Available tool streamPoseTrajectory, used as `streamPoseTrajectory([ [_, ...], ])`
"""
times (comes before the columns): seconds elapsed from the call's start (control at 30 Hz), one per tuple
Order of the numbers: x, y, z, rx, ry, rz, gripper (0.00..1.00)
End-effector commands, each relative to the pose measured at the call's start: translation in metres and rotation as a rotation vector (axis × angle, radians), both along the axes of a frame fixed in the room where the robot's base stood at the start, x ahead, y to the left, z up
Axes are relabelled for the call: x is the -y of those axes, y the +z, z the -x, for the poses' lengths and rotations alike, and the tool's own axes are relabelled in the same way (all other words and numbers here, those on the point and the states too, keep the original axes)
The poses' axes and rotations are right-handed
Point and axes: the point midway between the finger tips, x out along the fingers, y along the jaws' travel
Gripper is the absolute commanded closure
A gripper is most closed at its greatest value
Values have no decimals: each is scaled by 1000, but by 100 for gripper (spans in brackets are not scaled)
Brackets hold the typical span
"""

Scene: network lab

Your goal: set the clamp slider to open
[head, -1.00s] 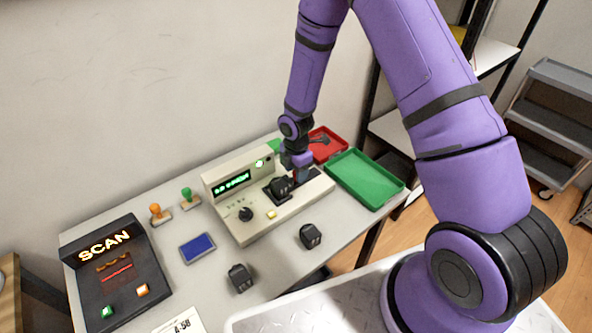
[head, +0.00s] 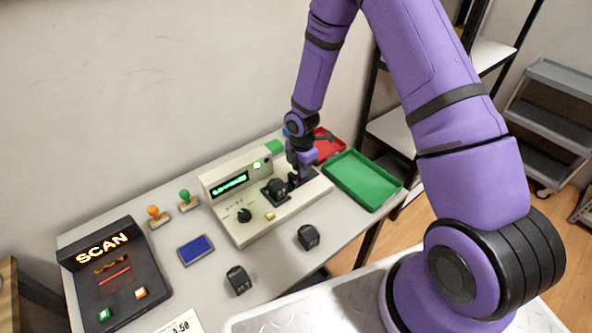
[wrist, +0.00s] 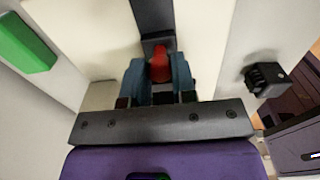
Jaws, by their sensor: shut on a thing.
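The clamp slider shows as a red knob (wrist: 160,65) in a dark slot in the wrist view. My gripper (wrist: 158,85) has its blue-grey fingers on either side of the knob and is shut on it. In the head view my gripper (head: 295,177) is low over the right part of the beige tester (head: 262,222), and the slider is mostly hidden there. A black module (head: 277,187) sits on the tester just left of my gripper. The tester's green display (head: 230,185) is lit but its text is unreadable.
Two loose black modules (head: 308,237) (head: 238,280) lie in front of the tester. A green tray (head: 362,180) stands to its right, with a red tray (head: 326,146) behind. A scanner (head: 115,275), two stamps (head: 185,196) and a blue pad (head: 195,249) are at the left.

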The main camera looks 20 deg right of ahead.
Motion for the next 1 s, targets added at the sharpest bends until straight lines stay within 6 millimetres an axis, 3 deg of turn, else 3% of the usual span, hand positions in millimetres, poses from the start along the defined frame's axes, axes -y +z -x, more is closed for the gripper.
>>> streamPoseTrajectory([
  [0.27, 6, 1, -2, 3, -4, 4, 100],
  [0.3, 6, 1, -2, 3, -5, 4, 66],
  [0.4, 5, 1, -2, 3, -4, 4, 49],
  [0.77, 4, 6, -2, 4, -3, 2, 49],
  [1.0, 4, 43, -3, 7, -4, 1, 49],
])
